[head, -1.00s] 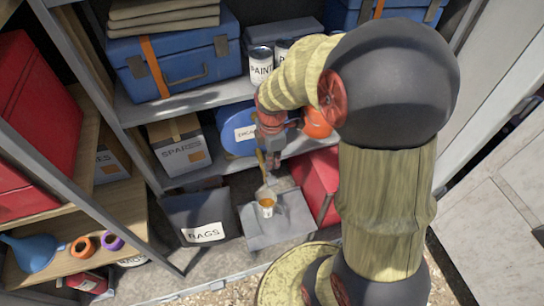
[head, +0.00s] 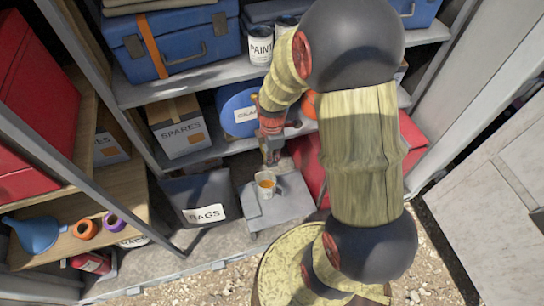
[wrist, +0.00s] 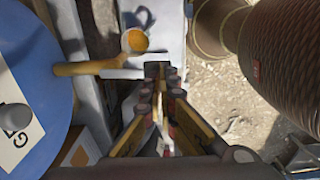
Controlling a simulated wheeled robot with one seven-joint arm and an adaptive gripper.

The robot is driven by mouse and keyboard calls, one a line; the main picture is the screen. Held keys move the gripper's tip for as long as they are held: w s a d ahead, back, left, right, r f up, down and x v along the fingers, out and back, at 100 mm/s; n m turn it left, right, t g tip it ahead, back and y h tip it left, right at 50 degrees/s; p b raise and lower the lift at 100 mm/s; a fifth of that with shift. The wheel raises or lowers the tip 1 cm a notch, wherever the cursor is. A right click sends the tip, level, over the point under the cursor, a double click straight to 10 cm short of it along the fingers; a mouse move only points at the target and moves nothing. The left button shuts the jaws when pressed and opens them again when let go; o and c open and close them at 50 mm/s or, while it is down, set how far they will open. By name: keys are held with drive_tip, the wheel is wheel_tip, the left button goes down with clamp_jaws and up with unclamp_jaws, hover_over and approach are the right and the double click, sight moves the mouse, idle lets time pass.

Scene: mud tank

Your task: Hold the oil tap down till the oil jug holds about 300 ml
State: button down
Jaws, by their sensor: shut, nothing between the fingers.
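The blue oil drum (head: 232,98) lies on its side on the lower shelf, its labelled round end facing out. In the wrist view the drum (wrist: 42,98) fills the left side, and a brass-coloured tap (wrist: 82,68) sticks out from it to the right. The oil jug (head: 266,192) is a small pale cup with amber oil in it, upright on a grey stand (head: 290,207). It also shows in the wrist view (wrist: 134,41), near the tap's outer end. I cannot read its level. My gripper (wrist: 158,72) is shut and empty, beside the tap and jug; contact with the tap is not visible.
A dark rags bin (head: 195,190) stands left of the stand. A red box (head: 308,165) is close on the right, partly behind my arm. A spares carton (head: 180,128) sits left of the drum. Shelf boards and posts hem in the space; gravel lies in front.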

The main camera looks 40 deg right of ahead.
sight(273, 165)
drive_tip(key=shift+s+a+f+t+b, duration=0.1)
drive_tip(key=shift+s+f+t+b, duration=0.1)
drive_tip(key=shift+f+t+b, duration=0.5)
drive_tip(key=shift+s+a+f+t+b, duration=0.1)
drive_tip(key=shift+s+f+t+b, duration=0.15)
drive_tip(key=shift+b, duration=0.8)
drive_tip(key=f+t+b, duration=0.1)
drive_tip(key=b, duration=0.1)
drive_tip(key=f+h+b, duration=0.1)
drive_tip(key=b, duration=0.1)
drive_tip(key=shift+s+t, duration=0.2)
drive_tip(key=shift+t, duration=0.15)
drive_tip(key=shift+r, duration=0.25)
drive_tip(key=shift+r+p, duration=0.65)
drive_tip(key=shift+r, duration=0.05)
drive_tip(key=shift+w+r, duration=0.1)
